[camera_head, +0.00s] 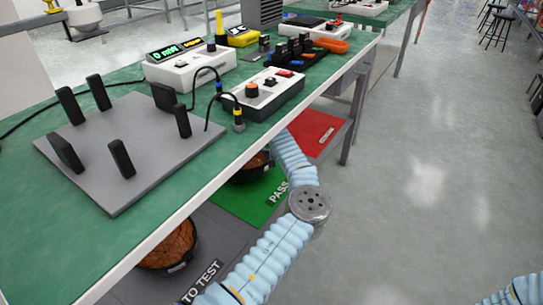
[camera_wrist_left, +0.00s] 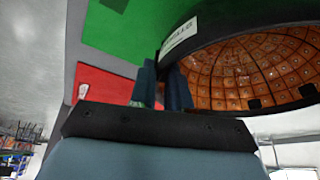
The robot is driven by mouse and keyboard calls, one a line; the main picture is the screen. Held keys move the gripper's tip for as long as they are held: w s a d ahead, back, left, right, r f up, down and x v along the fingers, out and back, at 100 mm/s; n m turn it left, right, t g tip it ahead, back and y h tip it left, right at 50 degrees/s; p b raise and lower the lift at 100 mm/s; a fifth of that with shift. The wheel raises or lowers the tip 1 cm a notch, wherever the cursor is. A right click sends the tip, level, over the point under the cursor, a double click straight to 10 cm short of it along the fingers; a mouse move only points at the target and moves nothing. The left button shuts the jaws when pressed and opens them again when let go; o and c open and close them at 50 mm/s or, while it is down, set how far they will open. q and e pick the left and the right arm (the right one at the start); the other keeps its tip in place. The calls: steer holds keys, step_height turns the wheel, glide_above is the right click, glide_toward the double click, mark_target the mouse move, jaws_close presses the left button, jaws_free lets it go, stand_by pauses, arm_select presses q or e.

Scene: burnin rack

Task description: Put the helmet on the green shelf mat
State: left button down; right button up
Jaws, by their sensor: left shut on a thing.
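A dark helmet (camera_head: 250,168) with a brown, grid-lined inside shows under the bench, over the back part of the green mat (camera_head: 240,206) marked PASS. In the left wrist view its open inside (camera_wrist_left: 250,70) faces the camera, and the green mat (camera_wrist_left: 135,30) lies beside it. My left gripper (camera_wrist_left: 163,85) is shut on the helmet's rim, near a white label. In the head view that gripper is hidden behind the bench edge. I cannot tell whether the helmet touches the mat. My right gripper is out of view.
A second helmet (camera_head: 172,246) sits on the grey TO TEST mat (camera_head: 213,238). A red mat (camera_head: 325,130) lies beyond the green one. The green bench top (camera_head: 60,215) overhangs the shelf and carries a grey fixture plate (camera_head: 95,160) and test boxes. Floor to the right is clear.

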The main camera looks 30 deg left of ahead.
arm_select(q)
steer(key=shift+f, duration=0.2)
steer(key=c, duration=1.1)
jaws_free()
steer(key=shift+r, duration=0.15)
steer(key=shift+s+r, duration=0.1)
steer(key=shift+r, duration=0.25)
steer(key=s+d+r, duration=0.1)
steer(key=s+d, duration=0.1)
steer(key=s, duration=0.2)
steer(key=s+d+r+b, duration=0.1)
steer(key=s+d, duration=0.1)
steer(key=s, duration=0.2)
steer(key=s+d+r+b, duration=0.1)
steer(key=s+d, duration=0.1)
steer(key=s, duration=0.2)
steer(key=shift+s+d+r, duration=0.1)
steer(key=shift+s+r, duration=0.1)
steer(key=shift+r, duration=0.1)
